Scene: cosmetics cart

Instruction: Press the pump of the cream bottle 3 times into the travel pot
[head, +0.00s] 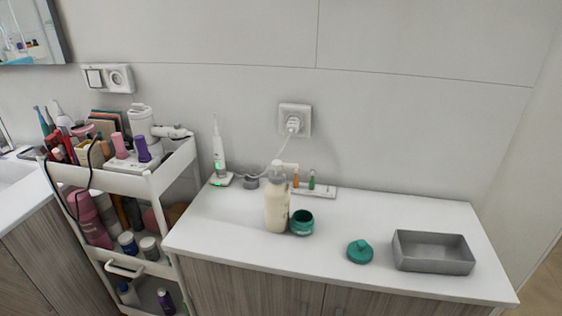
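The cream bottle (277,208), pale cream with a clear upper part, stands upright on the white counter. Its white pump head (290,167) points to the right at the top. The travel pot (302,222), teal and open with a dark inside, stands on the counter just right of the bottle's base, close to it; I cannot tell if they touch. A teal lid (360,251) with a knob lies apart on the counter, further right. Neither of my grippers is in the head view.
A grey open tray (433,268) stands at the counter's right. An electric toothbrush (219,160) stands at the back left, its cord running to a wall socket (295,120). A small white tray (318,191) with small bottles lies behind. A crowded white cart (150,185) stands left. The counter's front left is clear.

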